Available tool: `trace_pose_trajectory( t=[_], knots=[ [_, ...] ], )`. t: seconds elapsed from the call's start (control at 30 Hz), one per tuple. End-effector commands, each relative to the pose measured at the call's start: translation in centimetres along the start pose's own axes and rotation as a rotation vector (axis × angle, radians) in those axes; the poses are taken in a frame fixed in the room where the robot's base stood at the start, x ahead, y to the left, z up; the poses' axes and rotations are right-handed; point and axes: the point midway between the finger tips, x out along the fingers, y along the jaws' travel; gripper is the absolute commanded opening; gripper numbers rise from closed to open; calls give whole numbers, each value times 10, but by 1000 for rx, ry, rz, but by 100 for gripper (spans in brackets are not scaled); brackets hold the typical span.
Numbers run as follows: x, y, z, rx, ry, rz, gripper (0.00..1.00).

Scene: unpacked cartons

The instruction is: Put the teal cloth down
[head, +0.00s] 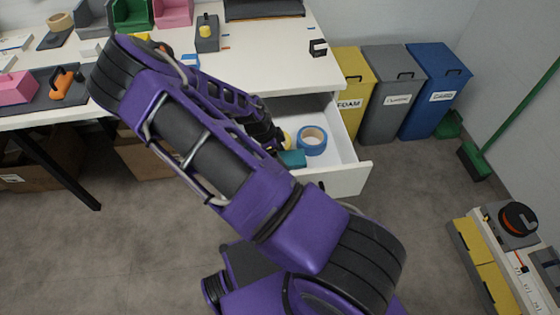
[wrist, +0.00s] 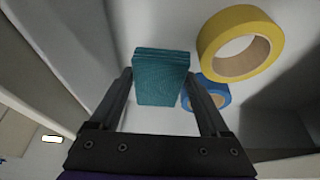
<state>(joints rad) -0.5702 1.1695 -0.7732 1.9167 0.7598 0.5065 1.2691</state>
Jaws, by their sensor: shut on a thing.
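The teal cloth (wrist: 160,78) is a folded, ribbed block between the two fingers of my gripper (wrist: 160,88) in the wrist view. My gripper is shut on it. In the head view the cloth (head: 292,159) shows in the open white drawer (head: 345,180), beside a blue tape roll. My arm hides part of the drawer and most of the gripper there. I cannot tell whether the cloth touches the drawer floor.
A blue tape roll (head: 312,141) and a yellow tape roll (wrist: 240,45) lie in the drawer close to the cloth. The drawer walls stand near the gripper. The white table (head: 270,70) is above. Yellow, grey and blue bins (head: 440,90) stand to the right.

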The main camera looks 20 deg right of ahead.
Motion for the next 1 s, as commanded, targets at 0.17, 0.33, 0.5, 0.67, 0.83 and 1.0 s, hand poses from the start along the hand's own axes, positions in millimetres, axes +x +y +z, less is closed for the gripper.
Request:
trace_pose_trajectory(
  t=[0.17, 0.33, 0.5, 0.67, 0.83, 1.0],
  knots=[
    [22, 0, 9, -1, 0, -1, 18],
    [36, 0, 15, -2, 0, 0, 18],
    [57, 0, 23, -2, 0, -1, 18],
    [58, 0, 24, -2, -1, -1, 18],
    [61, 0, 25, -2, -1, -1, 18],
    [60, 0, 25, -2, -1, -1, 92]
  ],
)
